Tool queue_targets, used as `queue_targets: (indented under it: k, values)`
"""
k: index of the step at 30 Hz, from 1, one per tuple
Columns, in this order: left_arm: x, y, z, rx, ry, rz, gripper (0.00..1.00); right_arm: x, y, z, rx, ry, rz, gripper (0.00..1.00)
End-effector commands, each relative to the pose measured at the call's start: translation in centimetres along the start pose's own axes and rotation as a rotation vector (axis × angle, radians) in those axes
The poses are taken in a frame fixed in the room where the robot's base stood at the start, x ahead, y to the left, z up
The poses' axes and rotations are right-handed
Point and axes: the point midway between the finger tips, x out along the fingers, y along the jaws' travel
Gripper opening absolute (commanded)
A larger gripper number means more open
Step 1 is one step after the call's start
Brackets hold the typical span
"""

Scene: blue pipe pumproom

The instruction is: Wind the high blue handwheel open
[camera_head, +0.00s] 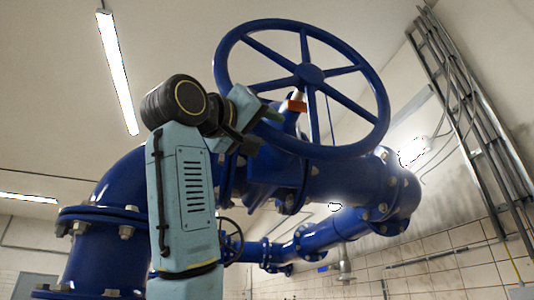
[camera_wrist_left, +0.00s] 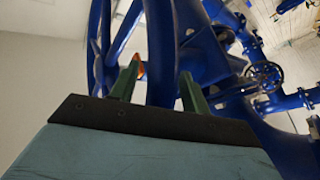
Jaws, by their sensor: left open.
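The high blue handwheel (camera_head: 376,85) is a large spoked ring in the upper middle of the head view, tilted, with its hub (camera_head: 310,73) on the valve stem. My left gripper (camera_head: 262,128) is at the wheel's lower left rim and hides part of it. In the left wrist view the two green fingers (camera_wrist_left: 160,88) stand apart, with a thick blue bar, apparently the wheel rim (camera_wrist_left: 160,50), running between them. The fingers look open around it; contact cannot be told. My right gripper is not in view.
Blue flanged pipes (camera_head: 125,185) run below and behind the wheel. An orange tag (camera_head: 296,106) sits at the stem below the hub. A smaller handwheel (camera_head: 230,240) stands lower down. Metal conduits (camera_head: 470,110) climb the right wall. Space above the wheel is free.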

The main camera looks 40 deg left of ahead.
Motion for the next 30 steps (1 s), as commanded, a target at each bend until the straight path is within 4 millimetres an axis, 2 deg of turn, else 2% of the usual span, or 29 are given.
queue_targets:
  k: [4,13,24,30]
  values:
    - [1.11,0.02,-0.04,0.000,-0.001,0.000,0.47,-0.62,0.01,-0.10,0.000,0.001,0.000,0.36]
    - [1.28,-0.03,0.07,0.000,0.000,0.000,0.47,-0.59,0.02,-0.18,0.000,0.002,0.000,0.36]
    - [1.24,-0.04,0.03,0.000,0.001,0.000,0.00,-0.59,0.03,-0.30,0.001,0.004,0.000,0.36]
    - [1.21,-0.05,0.05,0.000,0.002,-0.001,0.00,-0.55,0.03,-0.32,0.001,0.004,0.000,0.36]
